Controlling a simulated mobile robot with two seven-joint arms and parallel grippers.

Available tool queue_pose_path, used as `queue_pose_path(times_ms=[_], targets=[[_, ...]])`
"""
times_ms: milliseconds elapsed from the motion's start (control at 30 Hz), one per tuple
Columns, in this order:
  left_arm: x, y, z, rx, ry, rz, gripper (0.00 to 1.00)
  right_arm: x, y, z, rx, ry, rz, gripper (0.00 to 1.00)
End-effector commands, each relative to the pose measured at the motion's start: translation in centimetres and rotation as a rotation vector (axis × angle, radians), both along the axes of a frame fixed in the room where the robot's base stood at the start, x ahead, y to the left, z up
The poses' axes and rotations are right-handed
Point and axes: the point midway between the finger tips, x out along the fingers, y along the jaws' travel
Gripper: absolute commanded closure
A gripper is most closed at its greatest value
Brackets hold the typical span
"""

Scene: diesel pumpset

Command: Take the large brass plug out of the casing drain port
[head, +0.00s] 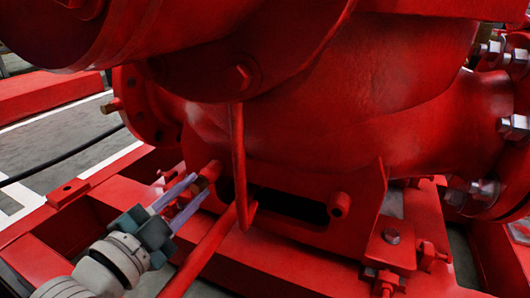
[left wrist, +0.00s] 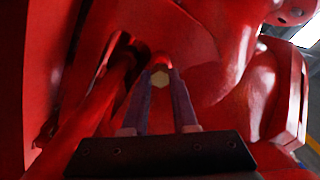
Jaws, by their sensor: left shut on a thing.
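The large brass plug (left wrist: 159,79) shows in the left wrist view as a pale hexagonal head at the end of a short red port boss (left wrist: 160,61) on the red casing. In the head view, the boss (head: 212,170) sticks out low on the casing's left side, and the plug is mostly hidden by the fingers. My left gripper (head: 203,184) reaches in from the lower left and is shut on the plug, one finger on each side of its head. The plug appears to sit in the port; I cannot tell how deep. My right gripper is not in view.
A red vertical pipe (head: 238,150) and a slanting red bar (head: 210,254) stand just right of my left gripper. A second red boss (head: 339,204) is farther right. A red base frame (head: 300,262) runs below. Bolted flanges (head: 497,150) are at the right.

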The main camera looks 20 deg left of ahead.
Motion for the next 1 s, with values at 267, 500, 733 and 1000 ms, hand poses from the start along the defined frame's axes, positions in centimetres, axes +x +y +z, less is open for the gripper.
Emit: queue_pose_path(times_ms=[267, 500, 733, 1000], targets=[[0.02, -0.01, 0.04, -0.371, 0.028, -0.001, 1.00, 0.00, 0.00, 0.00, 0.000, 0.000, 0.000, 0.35], [0.01, -0.01, 0.06, -0.371, 0.028, -0.001, 1.00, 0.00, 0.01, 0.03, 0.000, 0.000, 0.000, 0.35], [0.00, -0.03, 0.05, -0.370, 0.027, -0.002, 1.00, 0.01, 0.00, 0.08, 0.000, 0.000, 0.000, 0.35], [0.00, -0.03, 0.06, -0.745, 0.057, -0.003, 1.00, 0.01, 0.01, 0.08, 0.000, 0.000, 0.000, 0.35]])
